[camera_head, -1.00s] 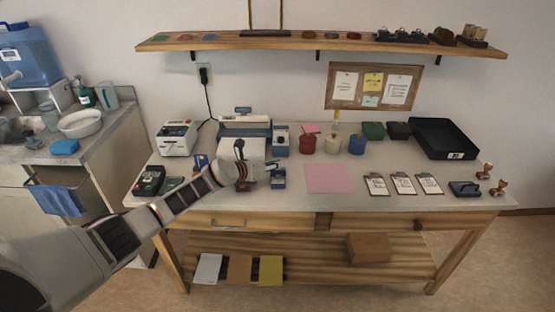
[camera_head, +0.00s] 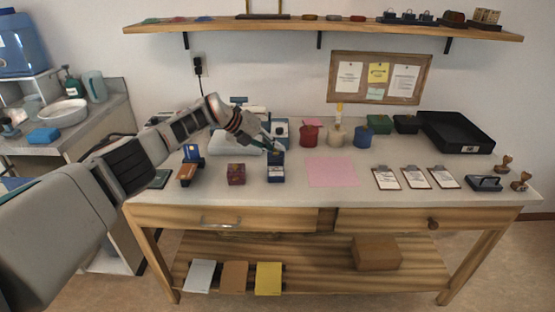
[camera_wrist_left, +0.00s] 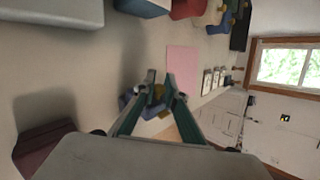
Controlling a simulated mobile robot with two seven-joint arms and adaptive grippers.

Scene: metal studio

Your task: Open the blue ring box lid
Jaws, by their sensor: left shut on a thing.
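The blue ring box (camera_head: 277,175) stands on the workbench, left of the pink sheet. Its dark upper part rises behind the lower part, with a pale band between; how far the lid is open is too small to tell. My left gripper (camera_head: 272,148) reaches down to the top of the box from the left and is shut on it. In the left wrist view the fingertips (camera_wrist_left: 161,80) close in over the blue box (camera_wrist_left: 126,101), which they partly hide, and a small gold-coloured patch shows between them. My right gripper is not in view.
A maroon patterned box (camera_head: 236,174) and a brown card holder (camera_head: 187,174) stand to the left. The pink sheet (camera_head: 331,171) lies flat to the right, with clipboards (camera_head: 415,178) beyond. Red (camera_head: 311,135), cream (camera_head: 335,138) and blue (camera_head: 362,137) jars stand behind.

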